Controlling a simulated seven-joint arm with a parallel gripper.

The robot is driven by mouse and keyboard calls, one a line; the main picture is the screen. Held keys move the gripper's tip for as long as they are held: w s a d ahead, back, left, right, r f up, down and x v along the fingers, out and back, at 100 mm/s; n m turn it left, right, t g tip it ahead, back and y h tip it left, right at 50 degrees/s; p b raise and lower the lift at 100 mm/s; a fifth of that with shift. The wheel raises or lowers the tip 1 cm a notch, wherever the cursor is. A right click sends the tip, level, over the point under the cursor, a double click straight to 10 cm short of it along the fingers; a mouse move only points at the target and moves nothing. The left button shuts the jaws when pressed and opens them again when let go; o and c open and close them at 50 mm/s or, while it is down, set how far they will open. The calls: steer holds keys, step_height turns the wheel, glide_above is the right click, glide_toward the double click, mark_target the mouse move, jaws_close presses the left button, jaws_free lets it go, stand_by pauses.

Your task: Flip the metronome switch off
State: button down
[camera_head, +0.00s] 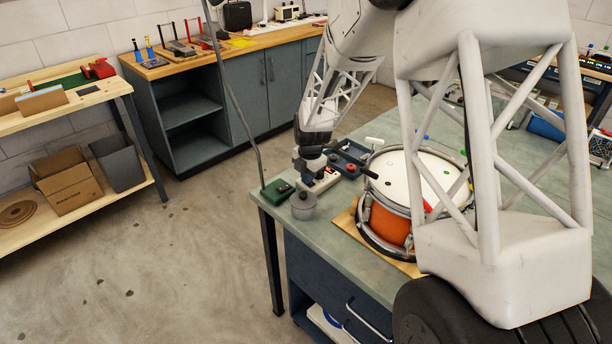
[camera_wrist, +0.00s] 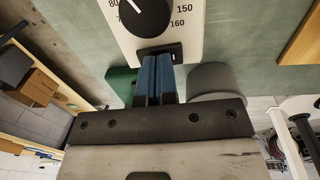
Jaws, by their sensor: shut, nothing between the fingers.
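The metronome (camera_wrist: 188,42) is a pale box with a black dial (camera_wrist: 146,12) and printed tempo numbers. A black switch (camera_wrist: 172,49) sits in a dark slot near its close edge. My gripper (camera_wrist: 158,60) has blue fingers, shut together with nothing between them. In the wrist view the fingertips are right at the switch and cover part of it; I cannot tell whether they touch it or which way it is set. In the head view the metronome (camera_head: 327,181) stands near the bench's left edge, partly behind my wrist.
A grey lidded pot (camera_head: 303,206) and a green lamp base (camera_head: 276,193) stand close beside the metronome. An orange drum (camera_head: 390,222) on a wooden board is to the right. A dark tray (camera_head: 350,158) lies behind. The bench's front left corner (camera_head: 275,208) is near.

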mark_target(312, 185)
steer(key=shift+s+d+r, duration=0.1)
steer(key=shift+s+d, duration=0.05)
steer(key=shift+r, duration=0.1)
stand_by(0.4)
step_height(312, 185, up, 14)
steer(key=s+d, duration=0.1)
stand_by(0.6)
steer(key=shift+w, duration=0.15)
stand_by(0.5)
steer(key=shift+w+a+f, duration=0.2)
steer(key=shift+w, duration=0.2)
steer(key=shift+f, duration=0.15)
stand_by(0.3)
steer(key=f, duration=0.4)
steer(key=w+a+f, duration=0.1)
steer(key=f, duration=0.8)
steer(key=shift+w+a+f, duration=0.15)
steer(key=shift+f, duration=0.2)
